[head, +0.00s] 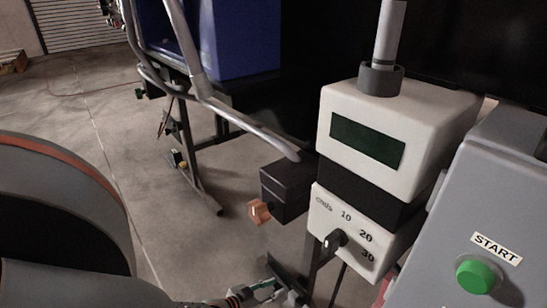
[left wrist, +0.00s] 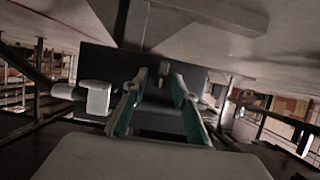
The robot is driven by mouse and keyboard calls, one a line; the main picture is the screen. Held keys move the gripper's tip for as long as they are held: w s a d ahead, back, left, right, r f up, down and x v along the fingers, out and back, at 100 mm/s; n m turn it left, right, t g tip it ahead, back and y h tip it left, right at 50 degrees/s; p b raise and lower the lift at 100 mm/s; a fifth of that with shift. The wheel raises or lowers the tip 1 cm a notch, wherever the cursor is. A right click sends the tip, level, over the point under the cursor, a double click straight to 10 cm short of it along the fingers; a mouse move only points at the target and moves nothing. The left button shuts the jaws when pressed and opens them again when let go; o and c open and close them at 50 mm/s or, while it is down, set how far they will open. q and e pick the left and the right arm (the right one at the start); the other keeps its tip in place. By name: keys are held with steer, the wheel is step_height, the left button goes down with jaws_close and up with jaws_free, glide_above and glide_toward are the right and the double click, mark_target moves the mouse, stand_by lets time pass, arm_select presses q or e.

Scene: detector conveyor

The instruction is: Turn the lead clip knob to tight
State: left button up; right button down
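An orange-brown lobed knob (head: 260,211) sticks out of the front of a small black box (head: 287,188) beside the white device; I take it for the lead clip knob, though no label shows on it. My left gripper (head: 268,289) is at the bottom edge of the head view, below the knob and apart from it. In the left wrist view the two teal-lined fingers (left wrist: 160,82) are spread, with a dark block beyond them and nothing clearly held. The orange knob cannot be made out there. My right gripper is not in view.
A white device (head: 405,110) with a dark display has a black dial knob (head: 333,243) near marks 10, 20, 30. A grey panel with a green START button (head: 475,275) stands at right. A metal rail (head: 240,117) slopes down to the black box. Floor at left is open.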

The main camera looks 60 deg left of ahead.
arm_select(q)
jaws_close()
steer(key=shift+d, duration=0.1)
steer(key=shift+d+m+y, duration=0.15)
steer(key=shift+m+y, duration=0.45)
steer(key=shift+d+f+m+y, duration=0.15)
steer(key=shift+m+y, duration=0.35)
steer(key=shift+m, duration=0.3)
steer(key=shift+s+f+m+y+b, duration=0.1)
steer(key=shift+m+y+b, duration=0.3)
steer(key=shift+m, duration=0.2)
steer(key=shift+d+m+y, duration=0.1)
steer(key=shift+m+y, duration=0.2)
steer(key=shift+m, duration=0.1)
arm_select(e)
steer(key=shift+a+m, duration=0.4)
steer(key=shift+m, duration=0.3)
